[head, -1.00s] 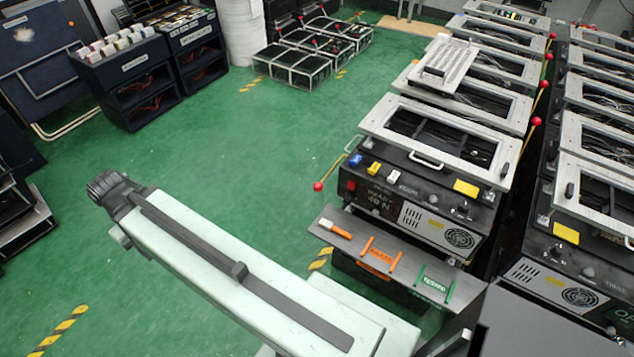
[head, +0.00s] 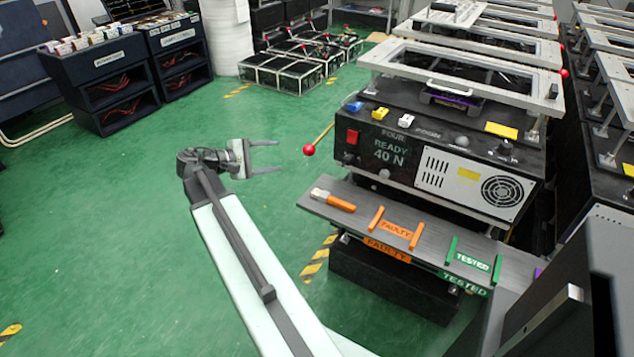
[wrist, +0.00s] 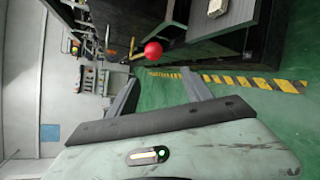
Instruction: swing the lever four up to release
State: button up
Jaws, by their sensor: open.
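Lever four is a yellow rod with a red ball knob (head: 309,149) on the left side of the black fixture marked FOUR (head: 440,150). The rod slopes down and left from the fixture, so the knob hangs at its low outer end. The fixture's display reads READY 40 N. My gripper (head: 279,157) is open and empty, its fingers pointing right toward the knob, with a gap between. In the wrist view the red knob (wrist: 153,50) shows beyond my open fingers (wrist: 158,90), roughly centred between them.
A grey shelf (head: 350,221) with an orange-handled tool, FAULTY and TESTED marks juts out below the fixture. More fixtures stand behind and to the right. Black crates (head: 295,65) sit on the floor at the back. The green floor (head: 110,210) at left is clear.

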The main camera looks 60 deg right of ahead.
aim_at(324, 134)
jog(key=s+d+f+g+h+b, duration=0.2)
jog(key=s+d+b, duration=0.3)
jog(key=d, duration=0.8)
jog(key=s+g, duration=0.1)
jog(key=s, duration=0.2)
jog(key=shift+s+d+n+b, duration=0.15)
jog(key=shift+n+b, duration=0.15)
jog(key=shift+b, duration=0.05)
grip_shut()
